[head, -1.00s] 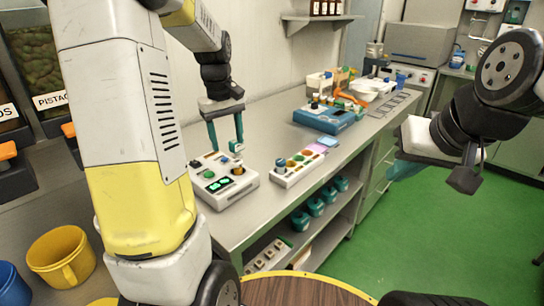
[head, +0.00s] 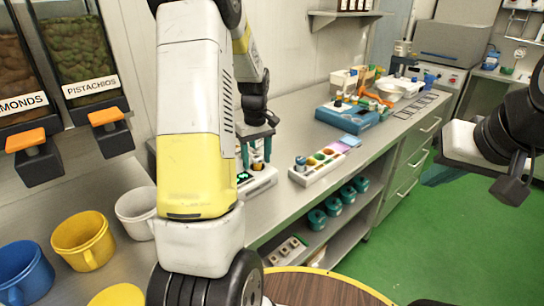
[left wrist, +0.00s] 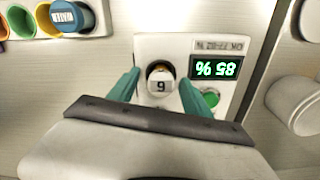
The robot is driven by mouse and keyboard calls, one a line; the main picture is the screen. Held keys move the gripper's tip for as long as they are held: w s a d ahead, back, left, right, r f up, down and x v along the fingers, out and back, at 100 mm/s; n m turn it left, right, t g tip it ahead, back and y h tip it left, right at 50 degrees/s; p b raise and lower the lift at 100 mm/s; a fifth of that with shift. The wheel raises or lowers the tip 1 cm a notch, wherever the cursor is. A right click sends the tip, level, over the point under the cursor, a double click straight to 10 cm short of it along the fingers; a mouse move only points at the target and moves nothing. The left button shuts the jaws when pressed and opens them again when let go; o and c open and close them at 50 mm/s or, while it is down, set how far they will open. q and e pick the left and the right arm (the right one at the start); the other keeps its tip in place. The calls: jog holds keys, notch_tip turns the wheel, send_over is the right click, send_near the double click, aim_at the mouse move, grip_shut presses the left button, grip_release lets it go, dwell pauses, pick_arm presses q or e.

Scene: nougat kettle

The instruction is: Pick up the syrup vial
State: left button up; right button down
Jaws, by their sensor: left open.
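A small vial (left wrist: 160,78) with a dark top opening and a white label with a 6-like mark stands in a socket of the white meter (left wrist: 165,47). No syrup wording is readable on it. My left gripper (left wrist: 160,88) is open, its teal fingers on either side of the vial and apart from it. In the head view my left gripper (head: 256,158) is low over the meter (head: 262,181), and my forearm hides part of the meter. My right gripper (head: 437,174) is at the right over the green floor; its jaw gap is unclear.
A white tray (head: 318,170) with coloured slots stands beside the meter and holds a blue vial marked WATER (left wrist: 70,17). A blue device (head: 347,115) sits further along the bench. Yellow (head: 83,240) and blue (head: 22,270) cups stand at left.

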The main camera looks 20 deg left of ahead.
pick_arm(q)
grip_shut()
jog(key=shift+r, duration=0.1)
